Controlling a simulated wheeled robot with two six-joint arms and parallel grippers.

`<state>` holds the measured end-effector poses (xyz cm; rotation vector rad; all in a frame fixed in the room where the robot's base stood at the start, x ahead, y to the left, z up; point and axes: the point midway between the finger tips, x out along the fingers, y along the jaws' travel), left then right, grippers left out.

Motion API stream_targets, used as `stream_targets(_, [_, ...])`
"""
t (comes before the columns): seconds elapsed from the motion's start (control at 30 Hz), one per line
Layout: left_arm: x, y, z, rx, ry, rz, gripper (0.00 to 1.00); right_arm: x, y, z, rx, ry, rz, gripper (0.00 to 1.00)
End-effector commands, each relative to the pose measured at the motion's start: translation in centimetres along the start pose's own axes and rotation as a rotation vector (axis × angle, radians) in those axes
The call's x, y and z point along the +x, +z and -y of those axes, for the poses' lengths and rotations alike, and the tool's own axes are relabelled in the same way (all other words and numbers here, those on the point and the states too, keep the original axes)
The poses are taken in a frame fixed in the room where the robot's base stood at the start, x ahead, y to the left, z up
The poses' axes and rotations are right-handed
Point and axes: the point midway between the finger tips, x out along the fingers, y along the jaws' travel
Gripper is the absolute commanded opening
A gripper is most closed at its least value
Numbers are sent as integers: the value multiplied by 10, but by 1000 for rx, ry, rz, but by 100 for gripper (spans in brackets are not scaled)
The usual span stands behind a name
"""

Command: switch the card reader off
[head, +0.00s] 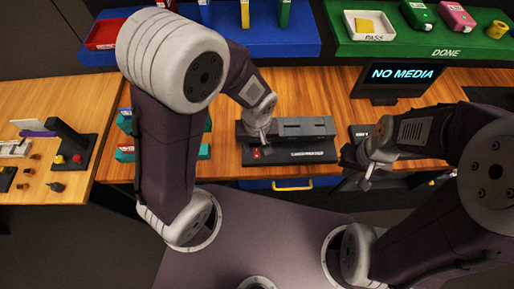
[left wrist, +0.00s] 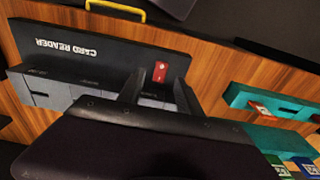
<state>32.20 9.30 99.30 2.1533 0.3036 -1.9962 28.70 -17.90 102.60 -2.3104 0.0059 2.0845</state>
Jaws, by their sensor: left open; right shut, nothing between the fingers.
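The card reader (head: 312,128) is a dark grey block on a black labelled base on the wooden desk. In the left wrist view the card reader (left wrist: 85,62) appears upside down with its white lettering. A small red switch (head: 257,153) sits at the base's left end; the red switch (left wrist: 160,71) also shows in the left wrist view. My left gripper (head: 261,141) is open just above the left end of the reader; its fingers (left wrist: 157,92) straddle the switch's line in the wrist view. Contact cannot be told. My right gripper (head: 368,168) is shut and empty, right of the reader.
A monitor (head: 400,78) reading "NO MEDIA" stands behind right. Teal holders (head: 125,153) lie left of the reader, partly behind my left arm. A blue shelf (head: 270,45) and a green "DONE" shelf (head: 400,45) are at the back. A yellow drawer handle (head: 293,186) is in front.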

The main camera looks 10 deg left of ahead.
Motion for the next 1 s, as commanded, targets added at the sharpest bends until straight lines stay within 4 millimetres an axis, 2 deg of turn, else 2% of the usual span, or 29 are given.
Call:
stream_targets(0.03, [-15, -2, -1, -1, 5, -6, 42, -3, 0, 0, 0, 0, 0, 0])
stream_targets(0.1, [-30, -2, -1, 0, 4, -5, 42, -4, 0, 0, 0, 0, 0, 0])
stream_targets(0.3, [-58, -1, -1, 0, 2, -2, 42, -6, -1, 0, 0, 0, 0, 0])
stream_targets(0.87, [-61, 0, 0, 0, 0, 1, 42, -6, -1, 0, 0, 0, 0, 0])
stream_targets(0.97, [-62, -8, 10, -47, 0, -4, 42, -6, -1, 0, 0, 0, 0, 0])
stream_targets(1.0, [-63, -14, 22, -95, -1, -7, 42, -6, -1, 0, 0, 0, 0, 0])
